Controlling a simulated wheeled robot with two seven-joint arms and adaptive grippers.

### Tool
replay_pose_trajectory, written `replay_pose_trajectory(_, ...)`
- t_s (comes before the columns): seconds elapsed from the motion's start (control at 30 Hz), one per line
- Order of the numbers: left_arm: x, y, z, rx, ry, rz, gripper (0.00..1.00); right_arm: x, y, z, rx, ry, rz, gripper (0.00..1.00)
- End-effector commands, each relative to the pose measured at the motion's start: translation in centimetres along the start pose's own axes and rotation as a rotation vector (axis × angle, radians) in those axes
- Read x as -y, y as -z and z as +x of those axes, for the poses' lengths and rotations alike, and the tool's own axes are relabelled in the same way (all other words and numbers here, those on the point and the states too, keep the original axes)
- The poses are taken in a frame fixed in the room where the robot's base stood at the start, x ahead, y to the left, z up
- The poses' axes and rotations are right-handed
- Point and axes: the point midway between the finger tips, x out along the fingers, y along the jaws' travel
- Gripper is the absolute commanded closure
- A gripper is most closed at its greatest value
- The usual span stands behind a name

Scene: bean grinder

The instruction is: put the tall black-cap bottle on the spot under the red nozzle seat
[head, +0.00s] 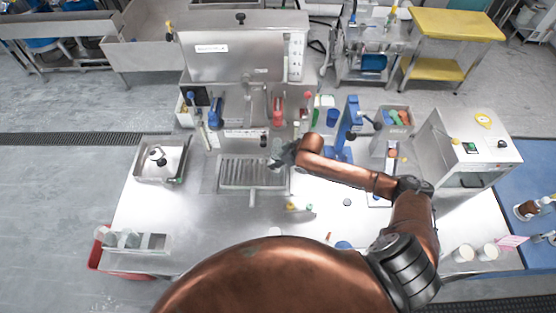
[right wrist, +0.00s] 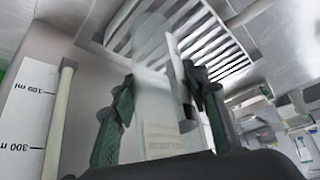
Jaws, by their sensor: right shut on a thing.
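My right gripper (head: 281,156) is at the right end of the slatted drain grate (head: 249,184), in front of the metal machine. In the right wrist view my right gripper (right wrist: 160,82) is shut on a tall, clear bottle (right wrist: 158,125), one dark finger on each side. The bottle's upper part shows pale against the grate; I cannot make out its cap. The red nozzle seat (head: 277,117) is on the machine's front, just behind and above the gripper. The spot under it is mostly hidden by my gripper. My left gripper is not in view.
A blue nozzle part (head: 214,115) is left of the red one. A blue stand (head: 350,125) is to the right. A metal tray (head: 160,160) and a cup rack (head: 134,242) are on the left. The bench in front of the grate is mostly clear.

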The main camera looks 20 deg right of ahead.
Motion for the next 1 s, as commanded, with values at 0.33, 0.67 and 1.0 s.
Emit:
replay_pose_trajectory(0.33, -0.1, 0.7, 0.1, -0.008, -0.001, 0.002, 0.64, 0.0, -0.1, 0.1, 0.001, 0.0, 0.0, 0.51)
replay_pose_trajectory(0.67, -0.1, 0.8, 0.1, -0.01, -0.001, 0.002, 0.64, 0.0, -0.1, 0.1, 0.001, 0.0, 0.0, 0.41)
replay_pose_trajectory(1.0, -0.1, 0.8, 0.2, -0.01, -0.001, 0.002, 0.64, -0.2, 0.0, -2.8, 0.0, -0.002, 0.0, 0.41)
